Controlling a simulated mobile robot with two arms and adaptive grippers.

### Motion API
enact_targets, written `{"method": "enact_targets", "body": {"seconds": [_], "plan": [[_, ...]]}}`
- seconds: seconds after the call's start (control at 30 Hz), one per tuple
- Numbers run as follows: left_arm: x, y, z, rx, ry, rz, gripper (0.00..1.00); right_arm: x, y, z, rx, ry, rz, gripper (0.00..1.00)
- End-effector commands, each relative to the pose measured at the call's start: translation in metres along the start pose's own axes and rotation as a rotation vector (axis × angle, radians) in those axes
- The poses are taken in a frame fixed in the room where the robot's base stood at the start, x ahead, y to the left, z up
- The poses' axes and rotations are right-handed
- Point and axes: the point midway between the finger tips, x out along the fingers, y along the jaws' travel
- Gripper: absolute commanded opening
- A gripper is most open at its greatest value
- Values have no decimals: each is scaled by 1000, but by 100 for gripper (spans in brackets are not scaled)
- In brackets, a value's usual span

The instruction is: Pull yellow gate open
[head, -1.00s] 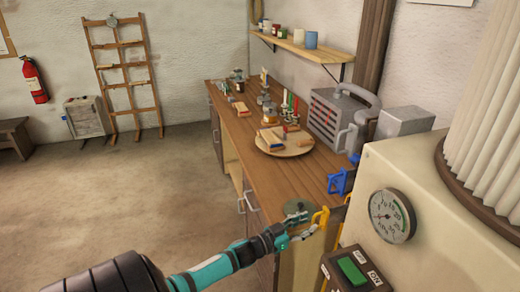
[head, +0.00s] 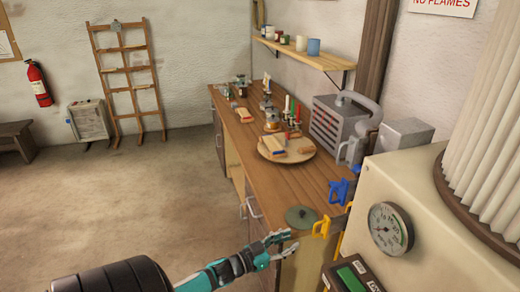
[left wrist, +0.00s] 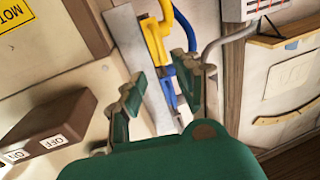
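The yellow gate (head: 321,228) is a small yellow handle-like piece at the near right corner of the workbench, beside the beige machine. In the left wrist view its yellow part (left wrist: 155,42) stands ahead of the fingers, beside a metal plate. My left gripper (head: 292,242) is open and empty, just left of the yellow gate and a little below it, with a gap between them. In the left wrist view the open gripper (left wrist: 160,92) has one finger on each side of the yellow and blue parts, which lie beyond. My right gripper is out of view.
A blue gate (head: 340,190) sits just behind the yellow one. The beige machine (head: 425,185) with a gauge and a switch box (head: 352,275) stand close on the right. A green disc (head: 300,216) lies on the workbench (head: 285,190). The floor at left is free.

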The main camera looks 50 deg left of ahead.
Motion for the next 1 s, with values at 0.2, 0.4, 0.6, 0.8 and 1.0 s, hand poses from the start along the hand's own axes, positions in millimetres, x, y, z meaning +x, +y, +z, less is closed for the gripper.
{"method": "enact_targets", "body": {"seconds": [0.2,0.4,0.6,0.8,1.0], "plan": [[-16,0,0,-1,-2,0,32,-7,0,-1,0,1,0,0],[-30,0,-1,-2,-2,-1,32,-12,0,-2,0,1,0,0],[-44,1,0,-1,-2,0,32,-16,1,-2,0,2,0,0],[-58,0,0,-1,-2,0,32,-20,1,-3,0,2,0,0],[-72,0,0,-2,-2,0,32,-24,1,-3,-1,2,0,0]]}}
